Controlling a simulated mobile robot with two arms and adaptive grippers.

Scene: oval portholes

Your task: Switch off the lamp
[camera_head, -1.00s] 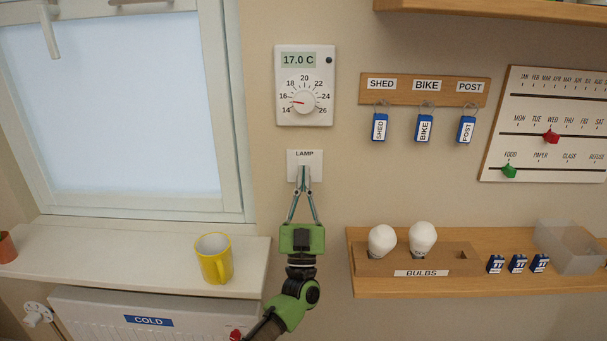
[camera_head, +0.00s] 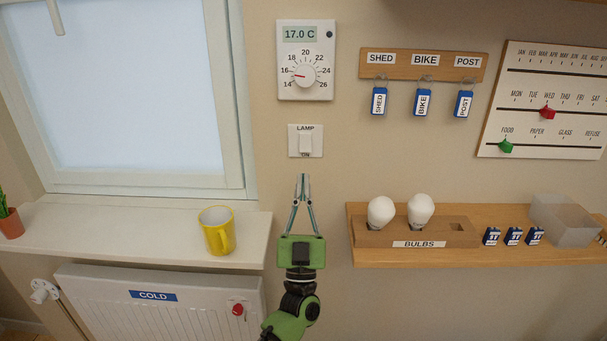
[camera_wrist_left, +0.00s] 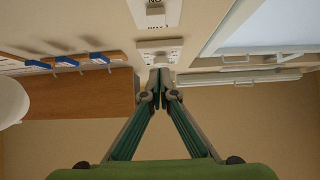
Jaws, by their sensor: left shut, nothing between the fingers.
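The lamp switch (camera_head: 305,141) is a white wall plate with a rocker, marked LAMP above and ON below. I cannot tell which way the rocker is tipped. My right gripper is not in view. The lamp itself is not seen.
A thermostat (camera_head: 306,60) hangs above the switch, key tags (camera_head: 423,103) to its right. A shelf (camera_head: 400,258) with bulbs (camera_head: 420,211) is right of my gripper. A yellow mug (camera_head: 218,232) stands on the sill (camera_head: 120,236) at left. The wall around the switch is bare.

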